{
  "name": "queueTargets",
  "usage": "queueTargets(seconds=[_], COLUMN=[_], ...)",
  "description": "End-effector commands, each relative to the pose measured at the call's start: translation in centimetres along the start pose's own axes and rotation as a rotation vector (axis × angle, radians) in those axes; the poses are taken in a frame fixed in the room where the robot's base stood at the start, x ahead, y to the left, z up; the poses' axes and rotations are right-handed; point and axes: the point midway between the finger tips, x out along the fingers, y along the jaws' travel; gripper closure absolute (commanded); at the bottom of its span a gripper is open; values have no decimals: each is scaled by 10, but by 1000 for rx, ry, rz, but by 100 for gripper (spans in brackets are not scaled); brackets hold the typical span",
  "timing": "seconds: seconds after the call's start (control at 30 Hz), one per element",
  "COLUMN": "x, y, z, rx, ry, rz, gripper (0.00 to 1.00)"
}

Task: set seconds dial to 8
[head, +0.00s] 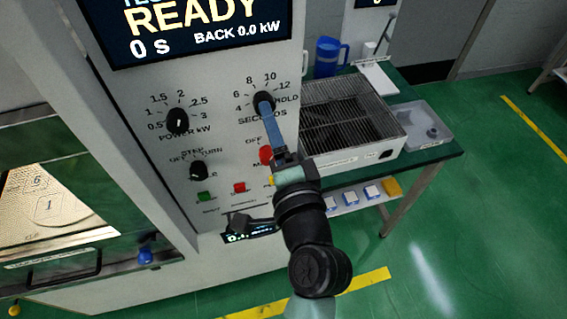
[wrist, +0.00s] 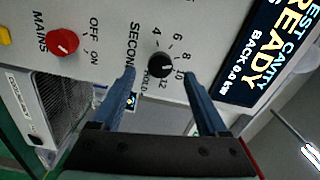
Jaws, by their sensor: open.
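The seconds dial (wrist: 160,66) is a round black knob on the pale panel, with printed numbers from 4 to 12 and HOLD around it. In the head view the dial (head: 263,99) is partly covered by my blue finger. I cannot tell surely which number its pointer faces. My gripper (wrist: 160,76) is open, with one blue finger on each side of the dial in the wrist view and nothing held. In the head view my gripper (head: 266,106) reaches up to the dial from below. I cannot tell whether the fingers touch it.
The power dial (head: 178,121) is left of the seconds dial. The step dial (head: 198,171) and red mains knob (head: 267,155) are below. A display (head: 200,30) reads READY and 0 s. A wire-topped box (head: 350,120) stands on the green bench at right.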

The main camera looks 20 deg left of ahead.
Motion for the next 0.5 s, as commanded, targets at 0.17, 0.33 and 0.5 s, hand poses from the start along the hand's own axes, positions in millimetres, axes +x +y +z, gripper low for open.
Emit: queueTargets(seconds=[0.17, 0.33, 0.5], x=[-39, -65, -76], y=[5, 3, 1], z=[0, 0, 0], rx=[2, 2, 2], ry=[3, 2, 0], rz=[0, 0, 0], gripper=[23, 23, 23])
